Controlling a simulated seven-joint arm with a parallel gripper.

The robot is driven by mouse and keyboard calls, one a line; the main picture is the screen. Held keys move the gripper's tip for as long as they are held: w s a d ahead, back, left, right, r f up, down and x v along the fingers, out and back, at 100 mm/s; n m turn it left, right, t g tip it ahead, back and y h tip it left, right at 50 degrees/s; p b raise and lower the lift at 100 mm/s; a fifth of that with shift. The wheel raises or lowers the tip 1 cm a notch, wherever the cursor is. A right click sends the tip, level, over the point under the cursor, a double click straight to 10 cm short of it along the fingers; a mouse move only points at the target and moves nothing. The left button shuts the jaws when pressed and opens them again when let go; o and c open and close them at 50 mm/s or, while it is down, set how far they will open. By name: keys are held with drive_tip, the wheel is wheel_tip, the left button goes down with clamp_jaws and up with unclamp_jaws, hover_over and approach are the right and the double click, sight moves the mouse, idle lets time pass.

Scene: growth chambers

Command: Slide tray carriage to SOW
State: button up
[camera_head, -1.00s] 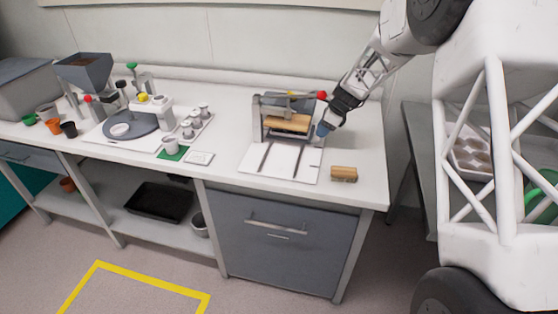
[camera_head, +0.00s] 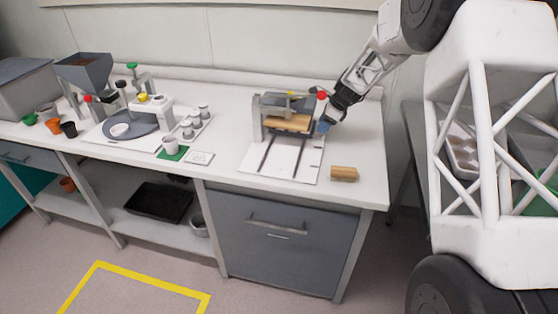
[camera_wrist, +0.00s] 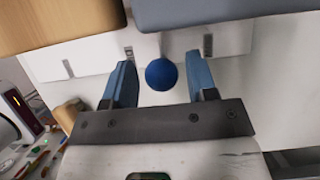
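The tray carriage device stands on the white bench; its grey frame (camera_head: 257,118) spans a white base plate with two dark rails (camera_head: 268,152). A tan slab (camera_head: 290,123) sits low between the frame's sides. My gripper (camera_head: 325,126) is at the device's right side. In the wrist view, my gripper's two blue fingers (camera_wrist: 160,84) are apart, with a round blue knob (camera_wrist: 161,74) between them. Small gaps show on both sides of the knob. A tan block and a blue-grey slab (camera_wrist: 225,10) lie beyond the fingertips. I cannot read any SOW mark.
A loose tan block (camera_head: 343,173) lies on the bench right of the base plate. A red knob (camera_head: 322,94) stands close above my gripper. A white card (camera_head: 200,158) and small pots are to the left. The front of the rails is clear.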

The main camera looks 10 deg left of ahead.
drive_tip(key=shift+r, duration=0.1)
idle(0.3)
drive_tip(key=shift+r, duration=3.85)
drive_tip(key=shift+s+d+r, duration=0.25)
drive_tip(key=shift+s+r, duration=0.1)
drive_tip(key=s+d+r+n+h, duration=0.1)
drive_tip(key=s+d+r+n, duration=0.3)
drive_tip(key=s, duration=0.5)
drive_tip(key=s+d+r+n+t+h, duration=0.1)
drive_tip(key=s+d+r+n, duration=0.1)
drive_tip(key=s+d+r, duration=0.55)
drive_tip(key=s+d+r+n+h, duration=0.1)
drive_tip(key=s+d+r+n, duration=0.15)
drive_tip(key=s, duration=0.85)
drive_tip(key=s+d+f+n, duration=0.1)
drive_tip(key=s+d+n, duration=0.2)
drive_tip(key=s, duration=0.7)
drive_tip(key=s+d+f+n+t+h, duration=0.1)
drive_tip(key=s+d+n, duration=0.2)
drive_tip(key=s, duration=0.7)
drive_tip(key=s+d+f+n+h, duration=0.1)
drive_tip(key=s+d+n, duration=0.2)
drive_tip(key=s, duration=0.7)
drive_tip(key=shift+d+f+t, duration=0.3)
drive_tip(key=shift+d+f, duration=0.05)
drive_tip(key=shift+d, duration=0.4)
